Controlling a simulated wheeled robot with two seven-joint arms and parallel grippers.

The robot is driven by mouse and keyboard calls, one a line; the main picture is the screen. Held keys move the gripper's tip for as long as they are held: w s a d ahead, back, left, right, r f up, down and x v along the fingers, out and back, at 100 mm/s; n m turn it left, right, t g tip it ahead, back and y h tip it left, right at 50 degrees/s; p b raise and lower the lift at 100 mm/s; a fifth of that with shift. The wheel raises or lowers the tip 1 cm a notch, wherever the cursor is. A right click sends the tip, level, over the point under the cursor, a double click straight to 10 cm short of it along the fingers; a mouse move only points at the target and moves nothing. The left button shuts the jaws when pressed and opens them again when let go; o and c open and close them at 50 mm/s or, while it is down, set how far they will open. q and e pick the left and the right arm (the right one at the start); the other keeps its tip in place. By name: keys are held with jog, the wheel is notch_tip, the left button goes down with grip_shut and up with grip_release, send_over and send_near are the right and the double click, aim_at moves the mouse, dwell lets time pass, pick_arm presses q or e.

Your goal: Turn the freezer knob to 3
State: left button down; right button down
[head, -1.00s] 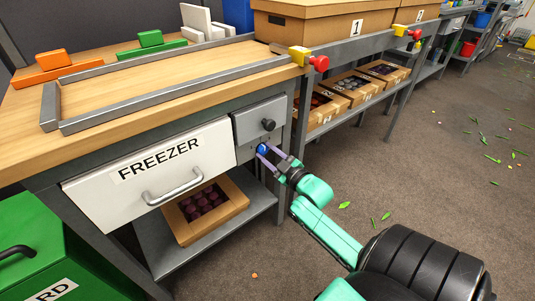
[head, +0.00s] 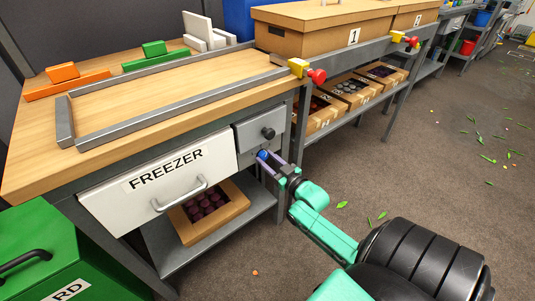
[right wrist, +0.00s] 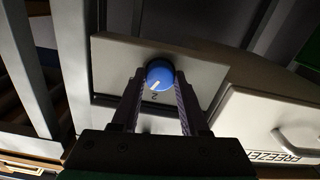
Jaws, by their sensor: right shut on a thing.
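The freezer knob (head: 262,155) is blue and sits on the grey panel below the small black-knobbed drawer, right of the white freezer drawer (head: 146,191). In the right wrist view the blue knob (right wrist: 160,72) has a white pointer mark angled towards the lower left, close to a printed figure 2 (right wrist: 154,96). No other figure is readable. My right gripper (head: 267,157) is shut on the knob, and its fingers (right wrist: 157,80) lie on either side of it. My left gripper is not in view.
A grey drawer with a black knob (head: 268,133) is just above. The freezer handle (head: 182,197) sticks out to the left. An open box (head: 232,213) stands on the lower shelf. A green bin (head: 45,240) is at lower left. The floor on the right has scattered leaves.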

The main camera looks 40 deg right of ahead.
jog(key=m+p, duration=0.2)
jog(key=m, duration=0.1)
jog(key=shift+r+m, duration=0.1)
jog(key=shift+m, duration=0.3)
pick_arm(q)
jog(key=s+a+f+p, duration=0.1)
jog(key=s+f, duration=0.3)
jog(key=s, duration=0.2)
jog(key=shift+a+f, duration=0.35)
pick_arm(e)
jog(key=shift+m, duration=1.5)
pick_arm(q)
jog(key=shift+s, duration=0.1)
pick_arm(e)
jog(key=shift+c, duration=2.1)
grip_release()
